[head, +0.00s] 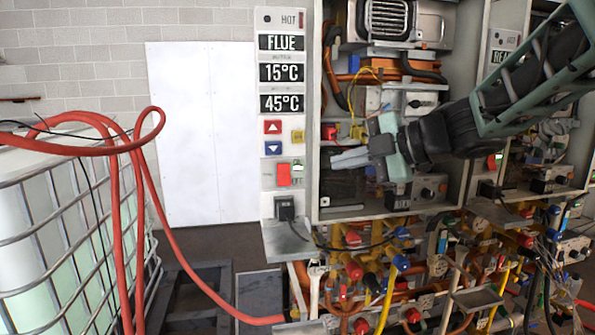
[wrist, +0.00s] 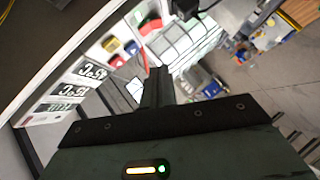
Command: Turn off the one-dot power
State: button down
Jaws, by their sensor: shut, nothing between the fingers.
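The left heater's control panel (head: 267,130) shows FLUE, 15°C and 45°C displays. A red rocker switch (head: 284,174) sits low on it, below a red up button (head: 273,127) and a blue down button (head: 273,148). A small mark shows at the panel's top, too small to read as dots. My gripper (head: 336,160) is shut and empty, just right of the panel, in front of the open heater cabinet, with its fingers pointing left. It looks apart from the switch. In the wrist view the panel (wrist: 72,90) appears upside down, left of my gripper (wrist: 158,73).
A second panel (head: 500,45) stands at the right, partly behind my arm, with another red-and-green switch (head: 496,161). Pipes and valves (head: 370,270) crowd below the cabinet. A red hose (head: 180,255) and a caged tank (head: 60,240) stand at the left.

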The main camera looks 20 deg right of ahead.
dwell(0.4)
jog(key=p, duration=0.2)
send_near(282, 181)
jog(key=a+r+x, duration=0.1)
jog(key=x, duration=0.4)
jog(key=shift+w+d+f+p, duration=0.25)
jog(key=shift+w+f+p, duration=0.1)
jog(key=shift+f, duration=0.25)
jog(key=shift+f, duration=0.1)
